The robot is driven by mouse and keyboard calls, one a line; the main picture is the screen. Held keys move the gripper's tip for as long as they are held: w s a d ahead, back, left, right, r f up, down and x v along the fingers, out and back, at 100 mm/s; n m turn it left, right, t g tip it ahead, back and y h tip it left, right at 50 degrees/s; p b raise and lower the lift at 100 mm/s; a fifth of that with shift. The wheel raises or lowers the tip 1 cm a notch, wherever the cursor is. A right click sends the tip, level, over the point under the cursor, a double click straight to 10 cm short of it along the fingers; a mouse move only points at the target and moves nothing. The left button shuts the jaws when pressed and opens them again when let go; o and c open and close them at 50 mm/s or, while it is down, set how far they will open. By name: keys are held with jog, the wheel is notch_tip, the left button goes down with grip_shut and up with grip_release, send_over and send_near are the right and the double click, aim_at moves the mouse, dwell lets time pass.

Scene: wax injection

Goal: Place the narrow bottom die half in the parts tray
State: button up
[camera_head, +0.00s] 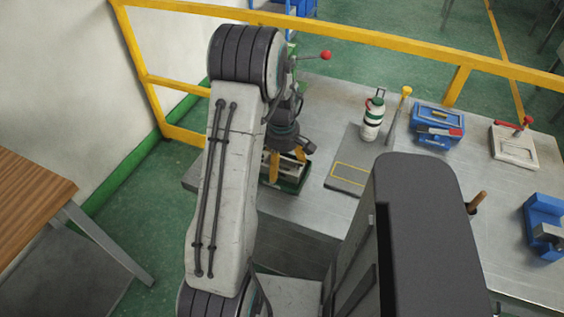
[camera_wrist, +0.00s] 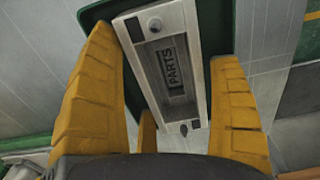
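The die half (camera_wrist: 194,60) is a narrow light-grey block with a long recess and round marks near its ends. It lies tilted in the picture in the wrist view, over or in the dark green parts tray (camera_wrist: 217,28). The word PARTS shows inside the recess. My gripper (camera_wrist: 165,75) has its yellow fingers spread on either side of the block, with narrow gaps beside it. In the head view my gripper (camera_head: 287,163) points down at the green tray (camera_head: 289,187) at the table's left end. My arm hides part of this.
A yellow rail (camera_head: 430,61) runs behind.

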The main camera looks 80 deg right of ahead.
aim_at(282, 166)
jog(key=shift+r, duration=0.1)
notch_tip(282, 166, up, 12)
dwell(0.7)
